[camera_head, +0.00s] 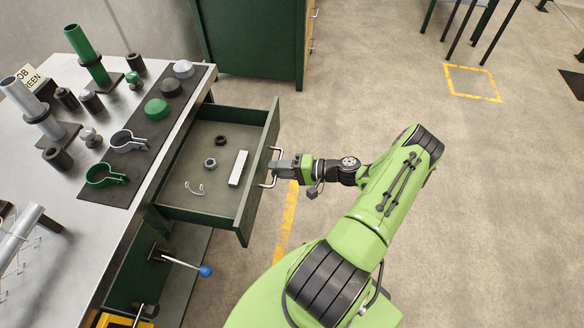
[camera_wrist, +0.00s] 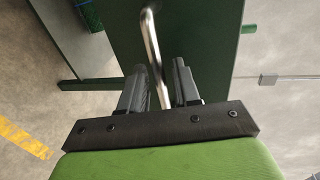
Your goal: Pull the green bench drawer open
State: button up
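The green bench drawer (camera_head: 243,221) is pulled well out from under the bench, so its inside shows. Its bright bar handle (camera_head: 275,152) is on the drawer front, at the right. My gripper (camera_head: 279,166) is at this handle in the head view. In the wrist view, the handle (camera_wrist: 152,40) runs between the two fingers of my gripper (camera_wrist: 160,82). A gap shows between the handle and the right finger, so the fingers look open around it. Whether the left finger touches the handle is unclear.
The drawer holds a white block (camera_head: 238,168), nuts (camera_head: 210,163) and a small clip (camera_head: 194,188). A blue-knobbed lever (camera_head: 205,271) sticks out below the drawer. A green cabinet (camera_head: 250,40) stands behind.

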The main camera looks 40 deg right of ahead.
jog(key=v, duration=1.5)
jog(key=shift+p, duration=0.45)
jog(key=w+a+r+n+g+h+p, duration=0.25)
jog(key=w+a+r+g, duration=0.2)
jog(key=a+r, duration=0.35)
jog(key=w+a+r+n+g+h+p, duration=0.1)
jog(key=w+a+r+n+g, duration=0.4)
jog(key=r, duration=0.6)
jog(key=s+a+r+n+g+h+p, duration=0.15)
jog(key=s+a+r+h, duration=0.3)
jog(key=a+r, duration=0.55)
jog(key=s+a+r+n+t+p, duration=0.1)
jog(key=s+a+r+t, duration=0.1)
jog(key=s, duration=0.3)
jog(key=s+a+r+t+h+p, duration=0.1)
jog(key=s+a+r+t, duration=0.1)
jog(key=s+r, duration=0.2)
jog(key=shift+s+a+r+n, duration=0.3)
jog(key=shift+s+n, duration=0.1)
jog(key=shift+s, duration=0.25)
